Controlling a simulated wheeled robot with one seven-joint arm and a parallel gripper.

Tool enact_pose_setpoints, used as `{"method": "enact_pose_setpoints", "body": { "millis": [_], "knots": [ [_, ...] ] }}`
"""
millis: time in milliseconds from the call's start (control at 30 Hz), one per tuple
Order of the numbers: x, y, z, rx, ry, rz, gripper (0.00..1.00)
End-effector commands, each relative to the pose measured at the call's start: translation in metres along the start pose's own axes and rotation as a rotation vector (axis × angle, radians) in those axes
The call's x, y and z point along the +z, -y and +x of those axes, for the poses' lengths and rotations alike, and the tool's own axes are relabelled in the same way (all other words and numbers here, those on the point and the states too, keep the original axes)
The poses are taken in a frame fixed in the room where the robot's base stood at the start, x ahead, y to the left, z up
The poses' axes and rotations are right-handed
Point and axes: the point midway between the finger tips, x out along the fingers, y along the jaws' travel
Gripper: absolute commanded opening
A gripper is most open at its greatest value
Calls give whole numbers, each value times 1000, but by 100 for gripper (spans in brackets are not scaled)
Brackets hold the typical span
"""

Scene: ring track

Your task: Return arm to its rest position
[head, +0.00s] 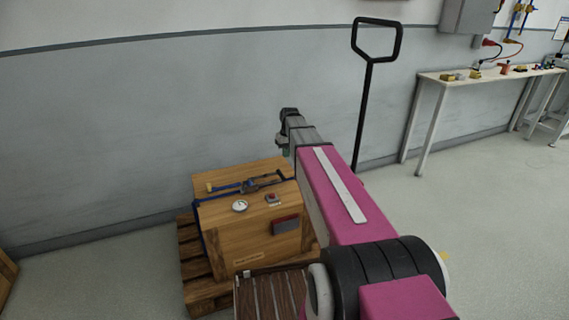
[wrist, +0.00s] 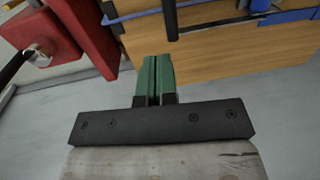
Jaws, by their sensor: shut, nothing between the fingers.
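My gripper (wrist: 154,72) shows in the wrist view with its two green fingers together and nothing between them. In the head view my pink and black arm stretches out past the wooden crate, and the gripper (head: 284,152) is small and partly hidden at its far end. In the wrist view the fingertips overlap the wooden crate's face (wrist: 225,52) in the picture; I cannot tell the gap. A red block with a metal knob (wrist: 75,35) is at the upper left of that view.
The wooden crate (head: 228,235) stands on a pallet (head: 190,262) and carries a round gauge (head: 239,206) and a red button box (head: 273,198). A black pallet-truck handle (head: 367,95) rises just right of my arm. A workbench (head: 440,80) stands along the wall. Floor at right is clear.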

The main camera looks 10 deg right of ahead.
Motion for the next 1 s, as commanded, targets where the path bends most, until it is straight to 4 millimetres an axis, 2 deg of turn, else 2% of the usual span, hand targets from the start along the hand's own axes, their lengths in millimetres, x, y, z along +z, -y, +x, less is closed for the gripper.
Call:
{"method": "enact_pose_setpoints", "body": {
  "millis": [100,300,433,533,667,800,1000],
  "knots": [
    [0,-3,-21,0,-2,0,0],
    [0,-6,-43,0,-1,1,0],
    [3,-5,-48,0,0,2,0],
    [19,0,-37,4,2,13,0],
    [63,15,-4,19,3,45,0],
    [124,34,36,39,3,94,0],
    [203,57,77,67,-3,153,0]
  ]
}}
